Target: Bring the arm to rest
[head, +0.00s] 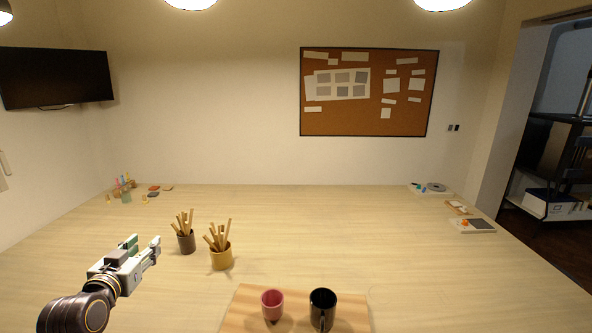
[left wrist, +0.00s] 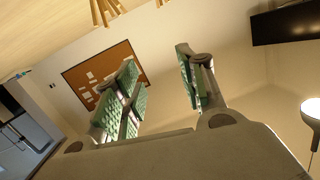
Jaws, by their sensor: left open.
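My left gripper (head: 152,250) is at the left of the head view, raised near the left front part of the table. It is open and empty, pointing right and away. In the left wrist view its two green-padded fingers (left wrist: 158,85) stand apart with only the wall and corkboard behind them. My right gripper does not show in either view.
Left of centre on the table (head: 330,225) stand a dark cup (head: 186,244) and a yellow cup (head: 221,259), both with wooden sticks. A board (head: 243,305) at the front bears a pink cup (head: 272,304) and a black mug (head: 322,308). The table's middle is clear.

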